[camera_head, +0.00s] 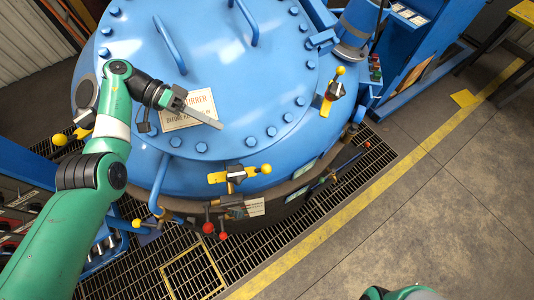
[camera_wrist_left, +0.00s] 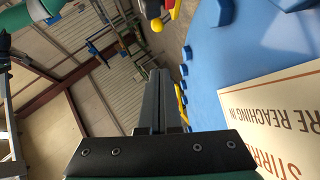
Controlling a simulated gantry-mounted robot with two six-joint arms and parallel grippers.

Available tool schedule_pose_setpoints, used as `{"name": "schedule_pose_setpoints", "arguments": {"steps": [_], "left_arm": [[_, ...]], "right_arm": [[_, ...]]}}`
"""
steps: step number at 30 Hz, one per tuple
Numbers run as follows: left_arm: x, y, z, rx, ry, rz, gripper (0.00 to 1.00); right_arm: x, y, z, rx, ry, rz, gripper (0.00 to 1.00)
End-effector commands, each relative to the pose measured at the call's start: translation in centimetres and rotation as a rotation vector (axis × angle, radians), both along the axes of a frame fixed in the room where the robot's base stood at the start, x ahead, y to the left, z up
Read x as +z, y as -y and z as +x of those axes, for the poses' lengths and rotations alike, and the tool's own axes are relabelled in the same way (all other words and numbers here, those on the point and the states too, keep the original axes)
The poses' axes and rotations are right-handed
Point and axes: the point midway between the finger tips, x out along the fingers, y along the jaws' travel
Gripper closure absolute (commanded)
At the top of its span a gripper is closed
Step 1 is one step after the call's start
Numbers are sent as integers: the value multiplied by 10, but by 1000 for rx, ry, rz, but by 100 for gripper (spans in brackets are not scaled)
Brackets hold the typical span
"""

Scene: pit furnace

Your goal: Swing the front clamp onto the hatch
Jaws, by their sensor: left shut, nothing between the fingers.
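The blue round hatch (camera_head: 235,75) has bolts around its edge. The front clamp (camera_head: 236,174) stands at the hatch's near rim. Its yellow bar lies roughly along the rim, with a yellow ball at its right end and a dark block in the middle. My left gripper (camera_head: 219,126) is shut and empty above the hatch, across the sign plate (camera_head: 190,110), behind and left of the front clamp and apart from it. In the left wrist view the shut fingers (camera_wrist_left: 160,75) point away, with the sign plate to the right. My right gripper is out of view.
Another clamp (camera_head: 331,93) stands at the hatch's right rim; a yellow ball (camera_head: 60,140) shows at the left. Two bar handles (camera_head: 169,44) rise from the hatch. Red-knobbed levers (camera_head: 208,227) hang below the front clamp.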

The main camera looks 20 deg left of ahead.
Motion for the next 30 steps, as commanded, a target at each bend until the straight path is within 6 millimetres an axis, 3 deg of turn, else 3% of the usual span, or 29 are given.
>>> {"name": "schedule_pose_setpoints", "arguments": {"steps": [13, 27, 30], "left_arm": [[-4, 11, 2, -3, 3, -1, 100], [-45, 95, 11, -4, 2, -3, 100], [-53, 104, 0, -1, 3, -2, 100]], "right_arm": [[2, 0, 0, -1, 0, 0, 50], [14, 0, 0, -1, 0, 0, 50], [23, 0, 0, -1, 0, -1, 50]]}}
